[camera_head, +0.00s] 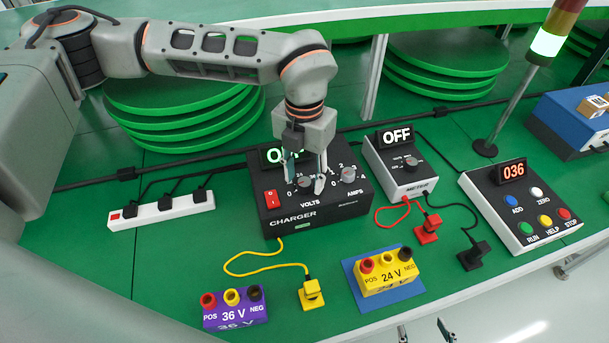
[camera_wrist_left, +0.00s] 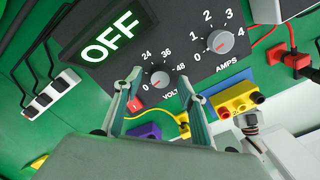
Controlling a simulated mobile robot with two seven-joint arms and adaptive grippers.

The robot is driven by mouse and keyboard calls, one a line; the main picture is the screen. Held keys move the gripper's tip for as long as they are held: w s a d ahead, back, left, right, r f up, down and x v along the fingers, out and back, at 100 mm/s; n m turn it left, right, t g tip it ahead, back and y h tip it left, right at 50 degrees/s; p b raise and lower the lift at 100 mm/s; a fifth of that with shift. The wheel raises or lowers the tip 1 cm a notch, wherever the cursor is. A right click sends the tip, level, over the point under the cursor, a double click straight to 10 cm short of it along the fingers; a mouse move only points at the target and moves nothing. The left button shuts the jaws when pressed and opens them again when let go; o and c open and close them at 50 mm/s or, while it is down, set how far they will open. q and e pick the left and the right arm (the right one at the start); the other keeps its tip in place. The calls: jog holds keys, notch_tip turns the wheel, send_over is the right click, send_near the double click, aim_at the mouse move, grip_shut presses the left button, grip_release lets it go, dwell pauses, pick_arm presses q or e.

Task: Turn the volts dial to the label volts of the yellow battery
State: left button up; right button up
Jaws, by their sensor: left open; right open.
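The volts dial (camera_head: 304,182) is a small grey knob on the black charger (camera_head: 283,222). It also shows in the left wrist view (camera_wrist_left: 159,80), its scale marked 24, 36 and 48; its exact setting is hard to read. The yellow battery (camera_head: 388,279) is labelled 24 V and sits on a blue mat; it also shows in the left wrist view (camera_wrist_left: 236,101). My left gripper (camera_head: 304,176) is open and points down over the dial, which appears between its fingertips (camera_wrist_left: 157,88); contact cannot be told. My right gripper (camera_head: 424,331) is open at the bottom edge, partly cut off.
The amps dial (camera_head: 348,174) is right of the volts dial, and a red switch (camera_head: 271,199) is left. The charger display reads OFF. A meter (camera_head: 398,178), a purple 36 V battery (camera_head: 234,310), yellow plug (camera_head: 311,294) and button box (camera_head: 520,205) stand around.

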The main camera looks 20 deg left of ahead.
pick_arm(q)
jog(key=shift+f, duration=0.3)
jog(key=c, duration=1.1)
